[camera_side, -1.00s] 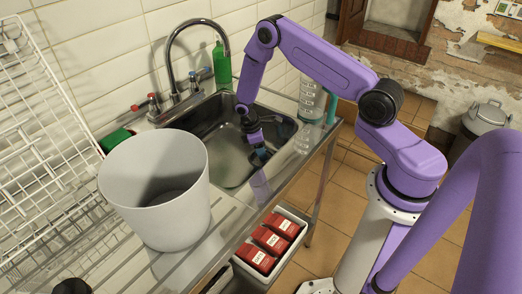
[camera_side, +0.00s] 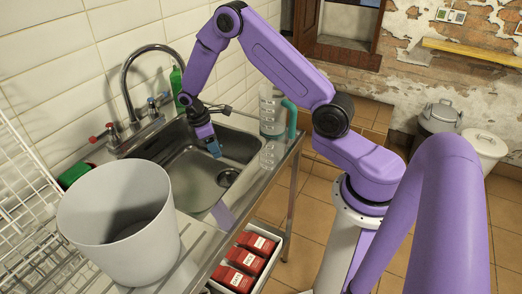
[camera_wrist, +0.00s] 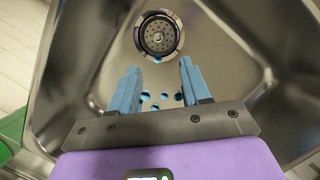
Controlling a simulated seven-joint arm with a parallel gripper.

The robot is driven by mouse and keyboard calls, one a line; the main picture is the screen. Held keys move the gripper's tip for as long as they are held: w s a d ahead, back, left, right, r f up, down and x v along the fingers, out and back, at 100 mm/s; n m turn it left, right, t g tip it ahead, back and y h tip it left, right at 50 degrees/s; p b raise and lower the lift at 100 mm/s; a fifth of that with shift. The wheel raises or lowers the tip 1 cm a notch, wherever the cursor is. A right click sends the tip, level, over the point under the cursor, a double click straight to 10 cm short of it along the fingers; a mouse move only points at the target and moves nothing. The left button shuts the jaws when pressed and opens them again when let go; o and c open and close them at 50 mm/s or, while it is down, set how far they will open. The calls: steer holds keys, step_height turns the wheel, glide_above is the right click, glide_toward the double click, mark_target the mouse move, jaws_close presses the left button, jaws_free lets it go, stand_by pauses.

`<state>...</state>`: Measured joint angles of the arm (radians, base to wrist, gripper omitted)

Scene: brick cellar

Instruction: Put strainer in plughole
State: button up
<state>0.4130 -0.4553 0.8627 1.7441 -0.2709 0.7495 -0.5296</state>
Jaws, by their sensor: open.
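The plughole (camera_side: 228,177) is a dark round opening in the floor of the steel sink. In the wrist view, a round perforated metal strainer (camera_wrist: 158,36) with a central knob lies within the plughole's shiny ring; I cannot tell whether it sits fully flush. My gripper (camera_side: 216,152) is above the sink, up and to the left of the plughole in the side view. In the wrist view, its blue fingers (camera_wrist: 159,68) are apart with nothing between them, and the strainer is beyond their tips. Several small blue spots show on the steel between the fingers.
A white bucket (camera_side: 120,215) stands on the drainer at left, by a wire rack (camera_side: 30,205). A curved tap (camera_side: 126,75) rises behind the sink (camera_side: 190,190). Red boxes (camera_side: 245,258) sit in a white tray below.

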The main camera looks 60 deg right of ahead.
steer(key=s+a+r+n+t, duration=0.2)
steer(key=s+a+r, duration=1.1)
steer(key=r, duration=0.1)
steer(key=s+r+y, duration=0.1)
steer(key=s+r, duration=0.1)
steer(key=s, duration=0.7)
steer(key=s+r+n+y, duration=0.1)
steer(key=s+r, duration=0.2)
steer(key=s, duration=0.7)
steer(key=shift+n+y, duration=0.3)
steer(key=shift+d, duration=0.1)
